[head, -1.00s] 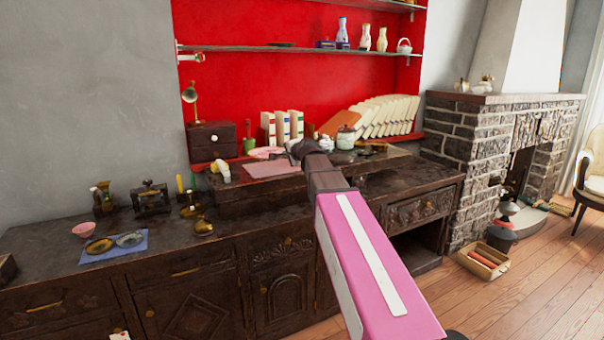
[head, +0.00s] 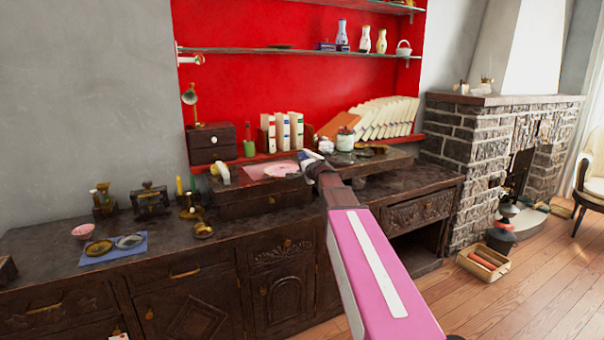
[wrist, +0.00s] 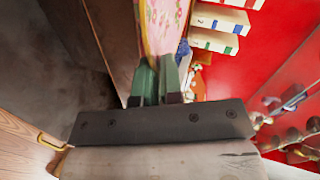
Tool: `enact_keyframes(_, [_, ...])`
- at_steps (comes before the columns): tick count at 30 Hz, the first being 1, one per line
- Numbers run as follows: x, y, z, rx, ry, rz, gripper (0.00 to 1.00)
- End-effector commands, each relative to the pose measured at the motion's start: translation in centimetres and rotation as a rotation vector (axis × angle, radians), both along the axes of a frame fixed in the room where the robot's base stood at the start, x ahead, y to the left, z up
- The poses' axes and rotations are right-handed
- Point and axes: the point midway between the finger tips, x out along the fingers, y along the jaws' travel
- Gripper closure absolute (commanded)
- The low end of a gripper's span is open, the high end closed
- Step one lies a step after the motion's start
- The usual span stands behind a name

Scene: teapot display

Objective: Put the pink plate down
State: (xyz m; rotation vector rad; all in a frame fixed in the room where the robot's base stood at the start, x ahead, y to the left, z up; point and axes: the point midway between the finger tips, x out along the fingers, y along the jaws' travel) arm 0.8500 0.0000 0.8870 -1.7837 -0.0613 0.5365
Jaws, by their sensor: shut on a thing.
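The pink plate (head: 281,170) has a flowered face. In the head view it is over the pink mat (head: 253,172) on the raised dark shelf of the sideboard. I cannot tell whether it touches the mat. My gripper (head: 304,161) is at the plate's right edge. In the wrist view the plate (wrist: 166,22) shows at the top, seen steeply from the side. The green fingers of my gripper (wrist: 158,75) are shut on its rim. The plate's far part is out of the wrist view.
A lidded jar (head: 345,140) and dark dishes stand right of my gripper. White books (head: 282,132) and a small drawer box (head: 211,143) are behind. A small yellowish item (head: 221,172) is left of the mat. A blue mat (head: 112,248) with dishes lies at the left.

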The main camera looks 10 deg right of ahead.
Motion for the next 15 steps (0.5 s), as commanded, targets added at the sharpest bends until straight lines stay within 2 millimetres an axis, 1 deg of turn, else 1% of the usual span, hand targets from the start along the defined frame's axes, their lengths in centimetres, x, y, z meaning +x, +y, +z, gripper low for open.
enact_keyframes(6, [0.0, 0.01, 0.02, 0.001, -0.001, -0.001, 1.0])
enact_keyframes(15, [0.01, 0.0, -0.78, 0.002, 0.0, -0.002, 1.0])
